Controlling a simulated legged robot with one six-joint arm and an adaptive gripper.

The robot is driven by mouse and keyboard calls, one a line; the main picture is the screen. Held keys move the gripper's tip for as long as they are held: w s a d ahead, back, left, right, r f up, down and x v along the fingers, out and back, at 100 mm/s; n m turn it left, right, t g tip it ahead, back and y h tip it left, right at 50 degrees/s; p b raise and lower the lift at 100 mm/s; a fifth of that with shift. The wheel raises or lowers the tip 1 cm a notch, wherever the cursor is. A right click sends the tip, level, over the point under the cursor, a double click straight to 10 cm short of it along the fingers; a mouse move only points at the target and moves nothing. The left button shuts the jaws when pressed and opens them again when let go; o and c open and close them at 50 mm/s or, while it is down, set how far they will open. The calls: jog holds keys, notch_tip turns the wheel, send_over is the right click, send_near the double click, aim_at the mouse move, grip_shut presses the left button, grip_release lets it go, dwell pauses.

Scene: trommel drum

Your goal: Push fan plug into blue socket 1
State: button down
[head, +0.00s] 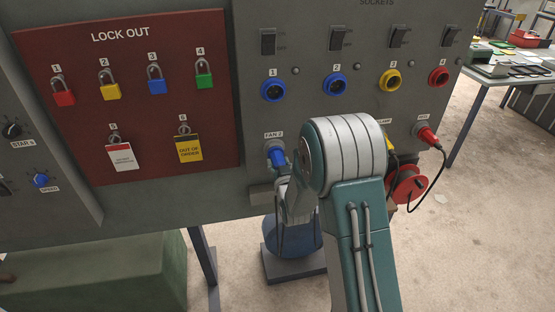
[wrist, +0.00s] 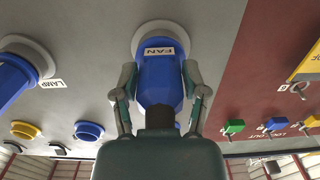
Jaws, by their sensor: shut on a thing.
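The blue fan plug (head: 277,157) sits in a grey round mount under the label FAN 2, low on the grey panel. In the wrist view the plug (wrist: 160,80) carries a FAN label, and its far end is in the grey ring. My gripper (wrist: 160,92) is shut on the plug, one finger on each side. In the head view the gripper (head: 284,172) is partly hidden by my arm. Blue socket 1 (head: 272,90) is straight above the plug, apart from it, with an open dark hole. It cannot be made out in the wrist view.
Blue socket 2 (head: 335,85), yellow socket 3 (head: 390,80) and red socket 4 (head: 438,76) continue rightward, below switches. A red plug (head: 427,135) with a black cable is at right. Another blue plug (wrist: 15,78) is beside mine. The red lockout board (head: 130,95) holds several padlocks.

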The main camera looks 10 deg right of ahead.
jog(key=shift+s+r, duration=0.1)
jog(key=shift+r, duration=0.4)
jog(key=shift+s, duration=1)
jog(key=shift+s+f, duration=0.15)
jog(key=shift+s, duration=1.1)
jog(key=shift+s, duration=2.5)
